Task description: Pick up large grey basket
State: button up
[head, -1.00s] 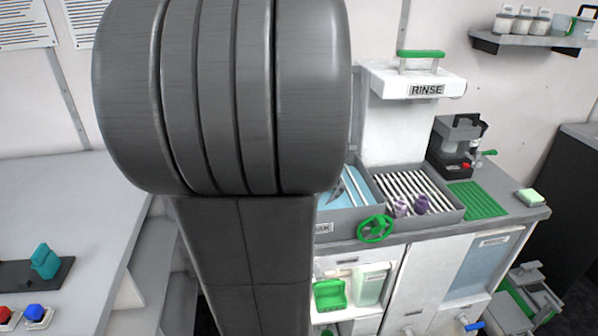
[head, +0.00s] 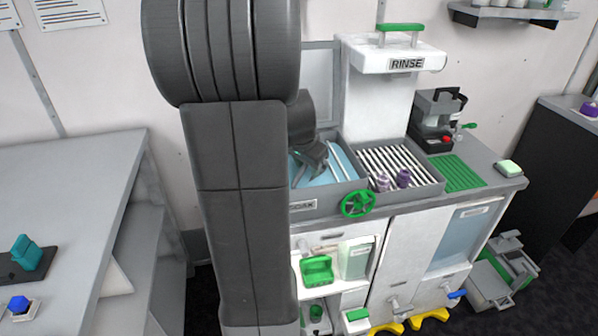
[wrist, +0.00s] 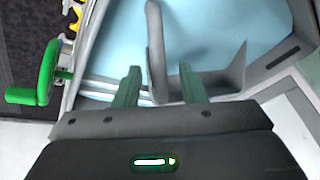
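A grey piece with a tall curved bar (wrist: 156,50) and a slanted wall (wrist: 220,72) stands in the blue-bottomed soak basin in the wrist view. It may be part of the large grey basket; its full shape is cut off. My gripper (wrist: 160,90) is open, its two green fingers apart. The bar's lower end shows between and just beyond the fingertips; I cannot tell if they touch it. In the head view my gripper (head: 312,160) is over the soak basin (head: 325,203), partly hidden behind my arm.
A green valve wheel (head: 358,203) sticks out at the basin's front. A striped rack with purple items (head: 403,177) and a green mat (head: 456,172) lie to the right. The rinse unit (head: 390,60) rises behind. A grey box-like object (head: 500,275) stands on the floor at right.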

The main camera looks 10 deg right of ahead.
jog(key=shift+c, duration=0.5)
grip_shut()
jog(key=shift+r, duration=0.15)
